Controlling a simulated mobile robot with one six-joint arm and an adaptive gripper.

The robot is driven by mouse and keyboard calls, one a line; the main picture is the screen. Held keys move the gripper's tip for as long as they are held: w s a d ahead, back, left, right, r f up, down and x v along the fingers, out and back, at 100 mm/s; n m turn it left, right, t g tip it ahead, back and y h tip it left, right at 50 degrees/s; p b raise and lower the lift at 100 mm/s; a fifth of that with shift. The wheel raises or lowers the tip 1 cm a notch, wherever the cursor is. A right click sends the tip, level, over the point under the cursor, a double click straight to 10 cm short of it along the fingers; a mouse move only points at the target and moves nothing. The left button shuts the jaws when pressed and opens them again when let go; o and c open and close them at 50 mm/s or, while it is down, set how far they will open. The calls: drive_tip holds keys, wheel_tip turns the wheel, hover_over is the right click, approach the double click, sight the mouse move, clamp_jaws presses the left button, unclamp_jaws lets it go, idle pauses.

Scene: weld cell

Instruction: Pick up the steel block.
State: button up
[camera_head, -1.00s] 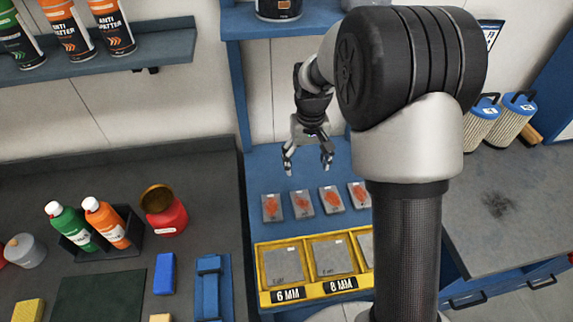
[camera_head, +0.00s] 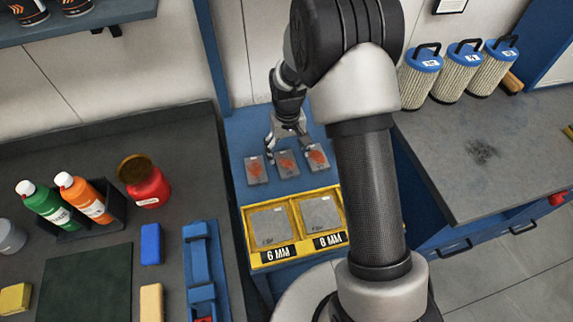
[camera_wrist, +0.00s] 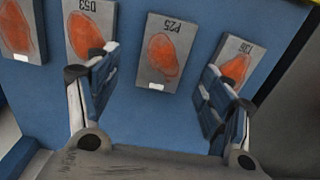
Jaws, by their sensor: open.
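Several flat grey steel blocks with orange patches lie in a row on a blue surface. In the head view I see a left one (camera_head: 256,170), a middle one (camera_head: 288,163) and a right one (camera_head: 317,157). My gripper (camera_head: 289,146) is open and empty just above the row. In the wrist view my gripper (camera_wrist: 160,65) has its fingers apart, with the block marked P25 (camera_wrist: 167,48) seen between and beyond them. The D53 block (camera_wrist: 89,30) is partly behind the left finger, and another block (camera_wrist: 235,68) is partly behind the right finger.
A yellow tray (camera_head: 249,263) with grey plates stands in front of the row. My arm hides part of the right side. A dark bench at left holds bottles (camera_head: 84,198), a red container (camera_head: 150,187) and a blue block (camera_head: 151,244). Filter cartridges (camera_head: 420,78) stand right.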

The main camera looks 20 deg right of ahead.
sight(286, 163)
drive_tip(key=f, duration=0.2)
drive_tip(key=f+b, duration=0.1)
drive_tip(key=f, duration=0.1)
drive_tip(key=shift+s+a+f, duration=0.15)
drive_tip(key=shift+a+f, duration=0.05)
drive_tip(key=shift+r, duration=0.1)
clamp_jaws()
idle(0.6)
